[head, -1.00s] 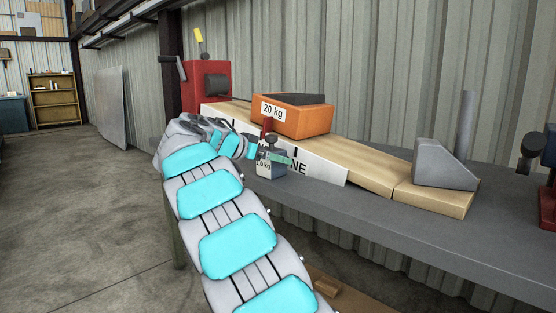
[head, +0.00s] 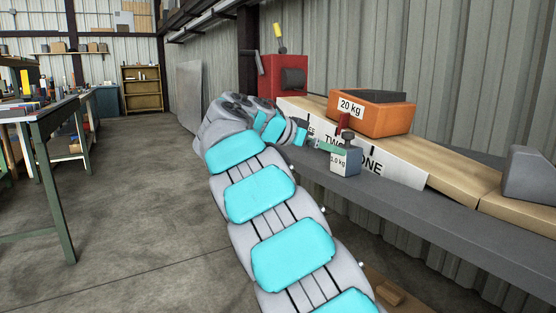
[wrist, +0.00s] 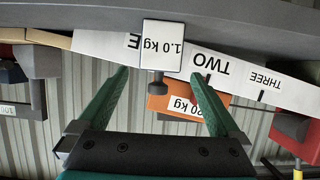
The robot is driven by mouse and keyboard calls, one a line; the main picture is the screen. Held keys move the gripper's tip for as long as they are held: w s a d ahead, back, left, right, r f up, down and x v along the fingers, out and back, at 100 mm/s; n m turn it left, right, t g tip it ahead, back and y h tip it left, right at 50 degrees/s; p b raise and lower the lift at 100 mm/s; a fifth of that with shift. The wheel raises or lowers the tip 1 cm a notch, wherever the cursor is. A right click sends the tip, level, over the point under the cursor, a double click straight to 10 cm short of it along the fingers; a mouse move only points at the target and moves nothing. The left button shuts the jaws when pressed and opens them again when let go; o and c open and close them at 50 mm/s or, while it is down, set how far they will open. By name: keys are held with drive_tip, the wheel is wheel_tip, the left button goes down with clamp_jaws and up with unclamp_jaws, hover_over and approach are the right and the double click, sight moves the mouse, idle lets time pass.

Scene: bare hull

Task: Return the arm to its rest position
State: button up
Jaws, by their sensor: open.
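My arm, grey with cyan pads, reaches out over the bench in the head view. My gripper (head: 332,147) has green fingers and is at the small grey weight marked 1.0 kg (head: 346,161). The weight stands upright on the grey bench. In the wrist view my gripper (wrist: 161,73) is open, its fingers apart. The 1.0 kg weight (wrist: 162,35) shows beyond the fingertips, and its dark knob appears between them. Neither finger visibly presses on it.
Behind the weight is a wooden ramp with a white lettered board (head: 400,170), bearing an orange 20 kg block (head: 372,118). A red machine (head: 283,78) stands at its far end. A green-legged table (head: 45,125) is at left. Open concrete floor (head: 140,190) lies between.

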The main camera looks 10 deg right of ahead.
drive_tip(key=s+d+f+n+g+y+p, duration=0.25)
drive_tip(key=s+f, duration=0.25)
drive_tip(key=s, duration=0.5)
drive_tip(key=s+d+f+n+g+y+p, duration=0.1)
drive_tip(key=s+f+n+y+p, duration=0.2)
drive_tip(key=s, duration=0.8)
drive_tip(key=s+a+f+n+g+y+p, duration=0.1)
drive_tip(key=s+a+f, duration=0.3)
drive_tip(key=s, duration=0.5)
drive_tip(key=s+a+f+n+g+y+p, duration=0.1)
drive_tip(key=s+a+f+n+y, duration=0.2)
drive_tip(key=s, duration=0.5)
drive_tip(key=s+a+f+n+g+y, duration=0.1)
drive_tip(key=s+a+f+n+y, duration=0.2)
drive_tip(key=s+a+f, duration=0.4)
drive_tip(key=s+f+n, duration=0.1)
drive_tip(key=s, duration=0.1)
drive_tip(key=shift+s+f+p, duration=0.3)
drive_tip(key=shift+p, duration=0.1)
drive_tip(key=shift+a, duration=0.1)
